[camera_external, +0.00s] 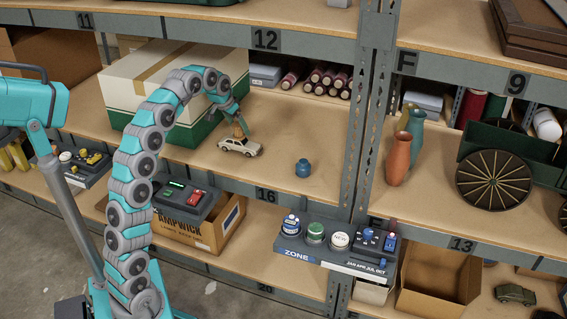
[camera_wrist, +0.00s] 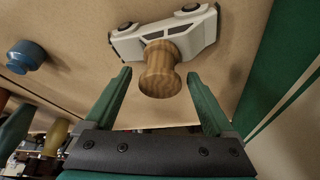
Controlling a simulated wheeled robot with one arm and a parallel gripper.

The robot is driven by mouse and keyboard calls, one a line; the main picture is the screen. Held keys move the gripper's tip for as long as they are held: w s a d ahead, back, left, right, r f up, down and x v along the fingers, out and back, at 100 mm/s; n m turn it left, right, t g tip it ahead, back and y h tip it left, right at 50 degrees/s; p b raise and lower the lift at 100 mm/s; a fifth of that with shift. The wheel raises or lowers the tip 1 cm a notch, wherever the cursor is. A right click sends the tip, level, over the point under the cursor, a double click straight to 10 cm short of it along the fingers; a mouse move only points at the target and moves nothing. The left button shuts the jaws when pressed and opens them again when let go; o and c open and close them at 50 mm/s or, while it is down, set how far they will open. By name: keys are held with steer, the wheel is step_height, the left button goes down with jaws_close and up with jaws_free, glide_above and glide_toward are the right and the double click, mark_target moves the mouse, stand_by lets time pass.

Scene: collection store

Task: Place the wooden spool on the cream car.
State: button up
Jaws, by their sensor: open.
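The cream car (camera_external: 240,147) stands on the shelf beside the big white and green box, and in the wrist view (camera_wrist: 128,44) it shows near the top. The wooden spool (camera_external: 239,132) appears to rest on the car's roof. In the wrist view the spool (camera_wrist: 160,72) overlaps the roof, its near end facing the camera. My gripper (camera_external: 238,121) is just above the spool. In the wrist view my gripper (camera_wrist: 159,73) is open, with one green finger on each side of the spool and a visible gap to both.
A small blue pot (camera_external: 303,168) stands on the shelf to the right of the car. The white and green box (camera_external: 126,83) is close behind my arm on the left. Red rolls (camera_external: 327,80) lie at the back. An upright post (camera_external: 365,110) bounds this bay on the right.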

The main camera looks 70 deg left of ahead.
mark_target(233, 127)
steer(key=v, duration=0.7)
steer(key=shift+w+a, duration=0.1)
steer(key=shift+s+r, duration=0.25)
steer(key=shift+r, duration=0.1)
steer(key=s+d+f+m+g+h, duration=0.1)
steer(key=s+d+f, duration=0.2)
steer(key=d, duration=0.5)
steer(key=s+d+f+m+g, duration=0.1)
steer(key=s+d+f, duration=0.25)
steer(key=d, duration=0.45)
steer(key=s+d+f+m+h, duration=0.1)
steer(key=s+d+f, duration=0.15)
steer(key=d, duration=0.45)
steer(key=s+d+f+g, duration=0.1)
steer(key=s+d+f, duration=0.3)
steer(key=s, duration=0.4)
steer(key=s+d+f+m+g, duration=0.1)
steer(key=s+d+f, duration=0.3)
steer(key=s+f, duration=0.3)
steer(key=s+d+f+g, duration=0.1)
steer(key=s+d+f, duration=0.3)
steer(key=s, duration=0.5)
step_height(233, 127, down, 2)
steer(key=shift+f+g, duration=0.1)
steer(key=shift+g, duration=0.3)
